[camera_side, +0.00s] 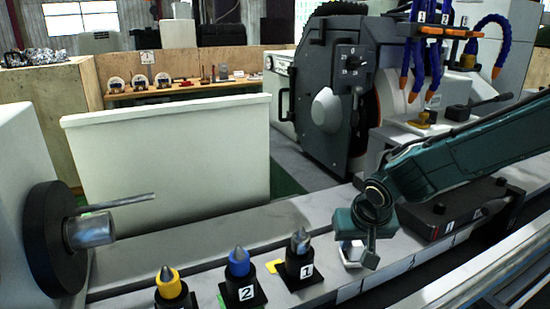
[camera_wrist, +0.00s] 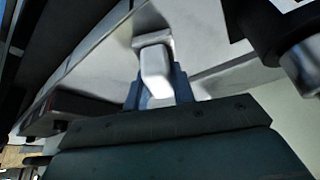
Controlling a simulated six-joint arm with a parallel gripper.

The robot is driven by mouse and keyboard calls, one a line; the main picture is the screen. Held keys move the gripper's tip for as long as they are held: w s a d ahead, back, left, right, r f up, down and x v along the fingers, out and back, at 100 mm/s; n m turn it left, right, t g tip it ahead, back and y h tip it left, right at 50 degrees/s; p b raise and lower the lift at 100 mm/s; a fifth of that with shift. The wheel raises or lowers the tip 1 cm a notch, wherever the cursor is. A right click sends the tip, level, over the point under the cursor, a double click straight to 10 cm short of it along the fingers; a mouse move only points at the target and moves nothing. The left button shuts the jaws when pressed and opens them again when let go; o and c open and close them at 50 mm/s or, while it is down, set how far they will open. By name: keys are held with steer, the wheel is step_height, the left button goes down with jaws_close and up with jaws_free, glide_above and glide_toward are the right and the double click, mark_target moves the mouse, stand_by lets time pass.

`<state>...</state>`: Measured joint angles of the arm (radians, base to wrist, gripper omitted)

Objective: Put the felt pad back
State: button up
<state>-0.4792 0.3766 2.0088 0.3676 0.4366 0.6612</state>
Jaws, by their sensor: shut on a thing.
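A small pale block with a narrower grip part, which I take to be the felt pad (camera_side: 351,252), is under my gripper (camera_side: 358,238) in the side view. My gripper points down, low over the grey machine bed (camera_side: 200,245), to the right of the holder marked 1. In the wrist view the pad's pale grip part (camera_wrist: 155,70) is between the two blue-grey fingers of my gripper (camera_wrist: 157,88), which are shut on it. Its wider end shows beyond the fingertips. I cannot tell whether the pad touches the bed.
Holders marked 1 (camera_side: 300,265) and 2 (camera_side: 242,280) and a yellow-collared one (camera_side: 171,290) carry pointed centres close on the left. A yellow patch (camera_side: 273,267) lies beside holder 1. A dark block (camera_side: 440,218) is on the right. The bed behind the holders is clear.

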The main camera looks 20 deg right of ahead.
steer(key=shift+f, duration=0.2)
steer(key=o, duration=1)
steer(key=v, duration=1.2)
steer(key=shift+r, duration=0.15)
steer(key=s+d+r+n+y, duration=0.15)
steer(key=s+d+r, duration=0.35)
steer(key=s+d, duration=0.5)
steer(key=s+d+f+n, duration=0.1)
steer(key=s+d, duration=0.1)
steer(key=s, duration=0.3)
steer(key=s+d+n+t, duration=0.1)
steer(key=s+d+n, duration=0.1)
steer(key=s, duration=0.4)
steer(key=shift+s+d+f, duration=0.2)
steer(key=shift+d+f, duration=0.2)
steer(key=shift+d, duration=0.1)
